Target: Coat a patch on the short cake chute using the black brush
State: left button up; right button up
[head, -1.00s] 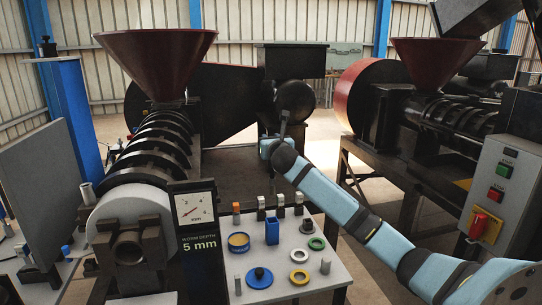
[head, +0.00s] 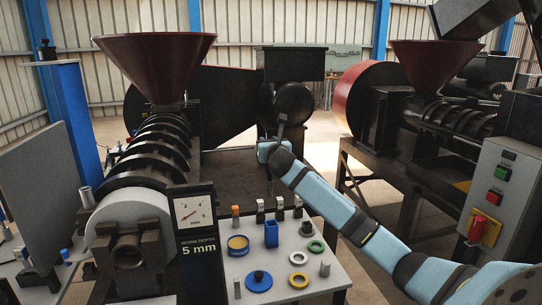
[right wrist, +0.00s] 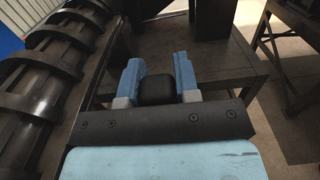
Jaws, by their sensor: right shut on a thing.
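My right gripper (head: 267,150) is at the middle of the head view, in front of the dark machinery behind the near press. In the right wrist view its two blue fingers (right wrist: 157,72) are shut on a black rounded piece, which I take to be part of the black brush (right wrist: 157,90). A thin dark rod (head: 282,126) stands up beside the gripper in the head view. The brush's bristles cannot be made out. I cannot tell for sure which part is the short cake chute. My left gripper is not in view.
The near press has a red hopper (head: 155,60), a ribbed barrel (head: 150,150) and a gauge panel (head: 200,240) reading 5 mm. A second press and control box (head: 495,190) stand right.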

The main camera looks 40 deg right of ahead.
pick_arm(q)
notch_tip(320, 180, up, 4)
jog(key=p, duration=0.5)
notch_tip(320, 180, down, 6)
jog(key=b, duration=0.7)
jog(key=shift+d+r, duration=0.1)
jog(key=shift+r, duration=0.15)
pick_arm(e)
jog(key=w+a+f, duration=0.2)
jog(key=a+f, duration=0.3)
jog(key=f, duration=0.3)
jog(key=w+a+f, duration=0.3)
jog(key=a+f, duration=0.2)
jog(key=f, duration=0.3)
jog(key=shift+w+a, duration=0.15)
jog(key=shift+w, duration=0.05)
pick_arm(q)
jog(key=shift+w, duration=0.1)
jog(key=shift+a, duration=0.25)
pick_arm(e)
jog(key=shift+f, duration=0.15)
pick_arm(q)
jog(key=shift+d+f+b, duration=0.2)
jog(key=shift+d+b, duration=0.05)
jog(key=shift+b, duration=0.2)
pick_arm(e)
jog(key=shift+f, duration=0.5)
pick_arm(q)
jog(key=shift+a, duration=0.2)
